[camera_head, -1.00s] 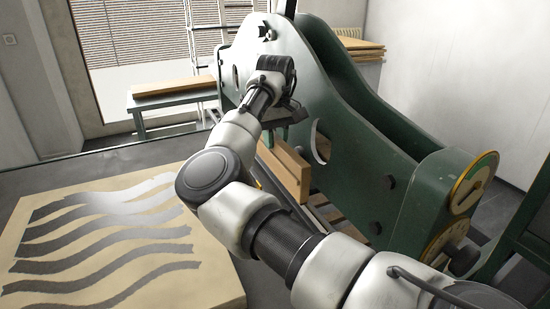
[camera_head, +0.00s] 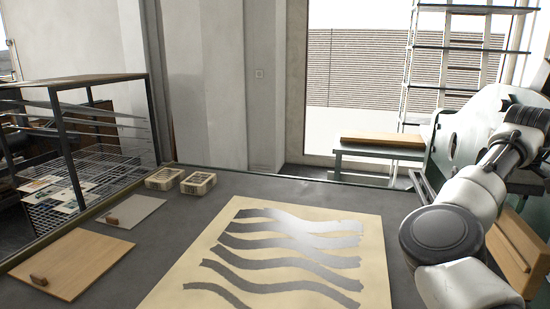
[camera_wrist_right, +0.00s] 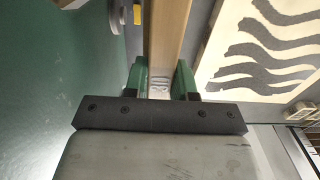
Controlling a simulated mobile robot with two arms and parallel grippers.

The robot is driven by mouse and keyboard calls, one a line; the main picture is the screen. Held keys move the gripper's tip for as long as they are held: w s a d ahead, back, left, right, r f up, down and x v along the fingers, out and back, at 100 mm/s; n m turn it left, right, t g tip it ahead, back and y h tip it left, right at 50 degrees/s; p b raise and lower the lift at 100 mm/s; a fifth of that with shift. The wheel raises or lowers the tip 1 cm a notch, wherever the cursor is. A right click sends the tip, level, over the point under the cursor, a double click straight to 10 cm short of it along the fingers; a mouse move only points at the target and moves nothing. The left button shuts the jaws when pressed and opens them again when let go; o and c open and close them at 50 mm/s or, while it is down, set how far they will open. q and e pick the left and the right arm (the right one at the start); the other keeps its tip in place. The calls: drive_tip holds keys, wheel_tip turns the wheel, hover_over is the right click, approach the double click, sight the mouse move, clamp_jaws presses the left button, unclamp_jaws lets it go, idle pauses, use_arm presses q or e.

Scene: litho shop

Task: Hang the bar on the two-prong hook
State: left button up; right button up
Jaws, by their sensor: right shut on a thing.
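My right gripper (camera_wrist_right: 160,82) has green fingers closed on either side of a long wooden bar (camera_wrist_right: 168,35) in the right wrist view. The bar runs away from the gripper toward the top of that picture. In the head view my right arm comes in at the right side, and its gripper is hidden or cut off there. A wooden piece (camera_head: 512,245) shows beside and below that arm; I cannot tell if it is the held bar. I cannot make out the two-prong hook in either view. My left gripper is not in view.
A pale slab with dark wavy stripes (camera_head: 372,255) lies on the grey table (camera_head: 125,262). A wooden board (camera_head: 72,262), a grey plate (camera_head: 130,212) and two small boxes (camera_head: 197,183) lie left. A wire rack (camera_head: 60,200) stands far left. The green press (camera_head: 465,130) stands right.

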wheel_tip(320, 180, down, 18)
drive_tip(key=shift+r+b, duration=0.2)
drive_tip(key=shift+b, duration=0.2)
drive_tip(key=shift+r, duration=0.1)
idle(0.3)
